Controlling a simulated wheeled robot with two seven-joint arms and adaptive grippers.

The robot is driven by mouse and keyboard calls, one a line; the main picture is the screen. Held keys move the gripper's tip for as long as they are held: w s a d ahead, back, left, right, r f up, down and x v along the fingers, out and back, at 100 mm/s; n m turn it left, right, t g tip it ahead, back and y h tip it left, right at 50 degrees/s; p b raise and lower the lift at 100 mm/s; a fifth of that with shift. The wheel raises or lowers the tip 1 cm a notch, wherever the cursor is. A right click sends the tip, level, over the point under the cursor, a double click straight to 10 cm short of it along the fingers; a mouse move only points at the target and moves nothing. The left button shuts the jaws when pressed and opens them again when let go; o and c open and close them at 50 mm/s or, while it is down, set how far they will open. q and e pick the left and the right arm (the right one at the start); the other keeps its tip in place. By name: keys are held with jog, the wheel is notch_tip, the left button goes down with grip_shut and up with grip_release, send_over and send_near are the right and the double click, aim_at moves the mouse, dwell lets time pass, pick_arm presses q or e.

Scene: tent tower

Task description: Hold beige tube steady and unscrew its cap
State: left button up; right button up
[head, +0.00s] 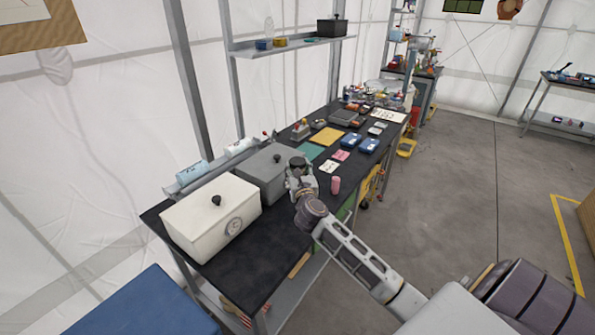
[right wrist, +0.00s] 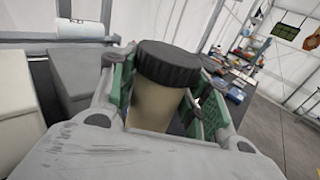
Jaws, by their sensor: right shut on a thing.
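The beige tube (right wrist: 152,108) with its ridged black cap (right wrist: 168,65) shows in the right wrist view. The cap sits on the tube's upper end. My right gripper (head: 302,180) is over the long black table in the head view. Its green-padded fingers are shut on the tube, one on each side, below the cap. In the head view the dark cap (head: 297,162) shows at the gripper's tip, and the tube's body is mostly hidden. My left gripper is in neither view.
A white lidded box (head: 195,230) and a grey lidded box (head: 265,180) stand on the black table (head: 250,253) left of my gripper. A pink can (head: 335,186) stands just right of it. Blue boxes (head: 368,146) lie farther back.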

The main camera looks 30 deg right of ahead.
jog(key=o, duration=0.4)
jog(key=c, duration=0.8)
jog(key=shift+o, duration=0.2)
